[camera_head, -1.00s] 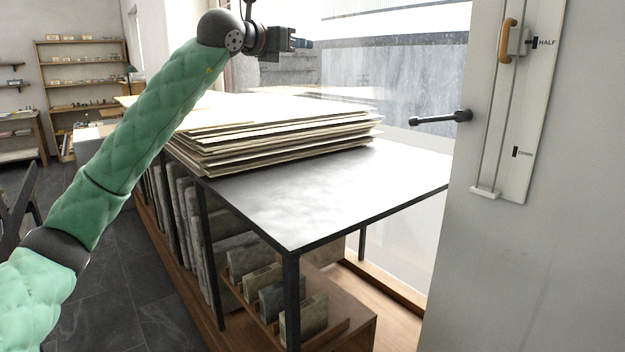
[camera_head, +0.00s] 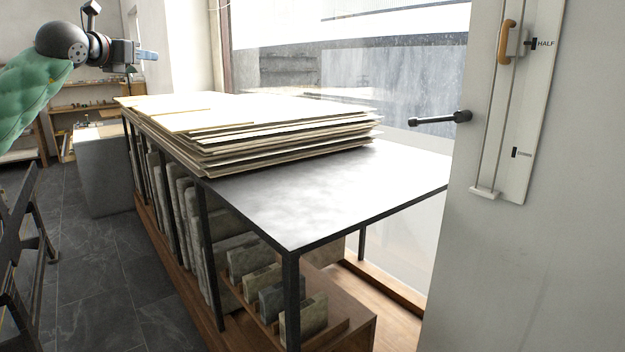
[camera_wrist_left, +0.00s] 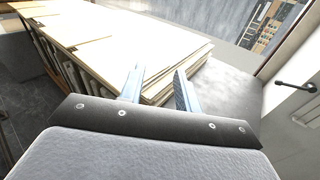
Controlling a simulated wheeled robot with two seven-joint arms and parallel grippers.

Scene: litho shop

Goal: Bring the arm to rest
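My left arm comes in from the left edge of the head view, and its gripper (camera_head: 150,54) is raised in the air at the upper left. In the left wrist view the two blue fingers of the left gripper (camera_wrist_left: 158,88) stand apart with nothing between them. Behind the fingers in that view lies a stack of boards (camera_wrist_left: 120,40). My right gripper is in neither view.
A metal-topped table (camera_head: 330,195) carries the stack of flat boards (camera_head: 270,130). Stone slabs (camera_head: 250,257) stand on the shelf below. A grey wall panel with a slider handle (camera_head: 507,42) is at the right.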

